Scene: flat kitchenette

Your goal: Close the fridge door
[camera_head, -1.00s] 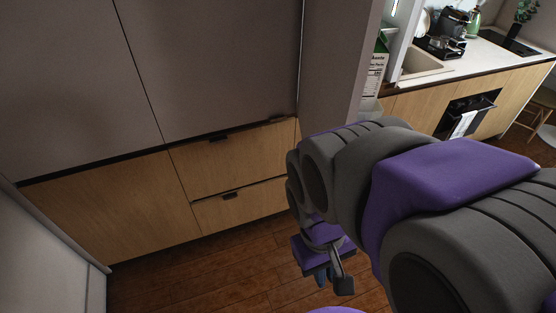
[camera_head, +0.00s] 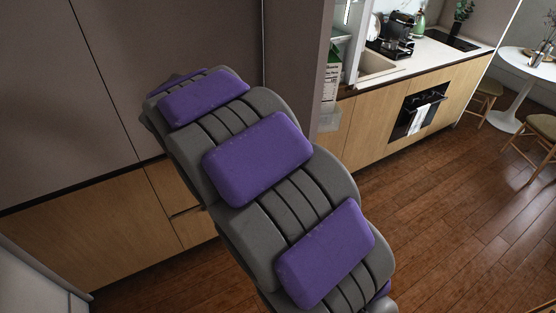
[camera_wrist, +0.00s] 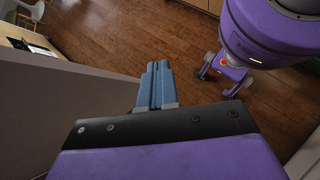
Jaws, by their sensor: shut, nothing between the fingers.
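The fridge door (camera_head: 297,65) stands open in the head view, a tall grey-brown panel right of centre. Its inner side, with light shelves, faces right, and a white-and-green carton (camera_head: 332,75) shows there. In the wrist view, a grey-brown panel that looks like the fridge door (camera_wrist: 65,105) fills the left side. My gripper (camera_wrist: 157,66) is shut and empty, its blue fingers together just right of that panel's edge. I cannot tell whether they touch. In the head view my arm hides the gripper and part of the door's lower area.
Wooden drawer fronts (camera_head: 95,230) and tall grey cabinet panels (camera_head: 35,90) lie at the left. A counter with a sink (camera_head: 378,65) and oven (camera_head: 418,110) runs at the back right, with a white round table (camera_head: 520,65) and chairs beyond. The wooden floor (camera_head: 450,210) at right is clear.

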